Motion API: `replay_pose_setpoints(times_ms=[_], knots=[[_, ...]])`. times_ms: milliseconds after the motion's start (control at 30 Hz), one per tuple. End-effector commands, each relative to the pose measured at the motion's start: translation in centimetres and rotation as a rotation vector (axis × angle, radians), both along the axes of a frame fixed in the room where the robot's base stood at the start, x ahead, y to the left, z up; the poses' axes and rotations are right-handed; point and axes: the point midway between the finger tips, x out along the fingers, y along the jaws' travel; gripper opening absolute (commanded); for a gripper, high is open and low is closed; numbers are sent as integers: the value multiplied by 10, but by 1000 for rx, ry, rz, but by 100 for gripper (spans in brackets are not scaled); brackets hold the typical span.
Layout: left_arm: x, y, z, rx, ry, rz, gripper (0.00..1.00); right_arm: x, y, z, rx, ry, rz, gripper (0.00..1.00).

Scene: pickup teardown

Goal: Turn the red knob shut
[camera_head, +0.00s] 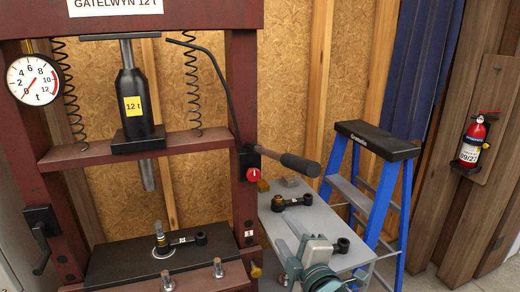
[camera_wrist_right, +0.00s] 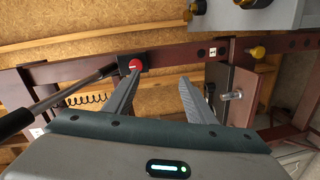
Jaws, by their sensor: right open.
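The red knob (camera_head: 253,174) is small and round with a pale mark. It sits on a dark block on the right post of the maroon press, below the root of the black-gripped lever (camera_head: 298,163). In the right wrist view the red knob (camera_wrist_right: 135,64) shows just beyond the tip of the left-hand finger, apart from the space between the fingers. My right gripper (camera_wrist_right: 160,86) is open and empty. In the head view my right gripper (camera_head: 312,258) is low, to the right of the press and below the knob. My left gripper is out of view.
A black bottle jack (camera_head: 133,103) stands on the press crossbar, with a dial gauge (camera_head: 33,79) at left. A grey bench (camera_head: 310,222) holds dark linkage parts. A blue stepladder (camera_head: 408,195) and a fire extinguisher (camera_head: 471,143) stand at the right.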

Motion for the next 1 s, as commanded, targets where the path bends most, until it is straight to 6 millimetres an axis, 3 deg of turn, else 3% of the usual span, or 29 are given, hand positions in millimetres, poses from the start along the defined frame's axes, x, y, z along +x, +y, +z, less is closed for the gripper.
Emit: replay_pose_setpoints(times_ms=[267,467,600,800,1000], knots=[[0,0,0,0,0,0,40,-59,-45,-122,274,372,-169,51],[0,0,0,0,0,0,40,-128,-79,-207,467,640,-354,51],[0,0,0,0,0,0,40,-187,-101,-257,587,812,-509,51],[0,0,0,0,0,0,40,-262,-125,-302,704,984,-705,51],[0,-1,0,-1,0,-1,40,-314,-139,-324,768,1084,-845,51]])
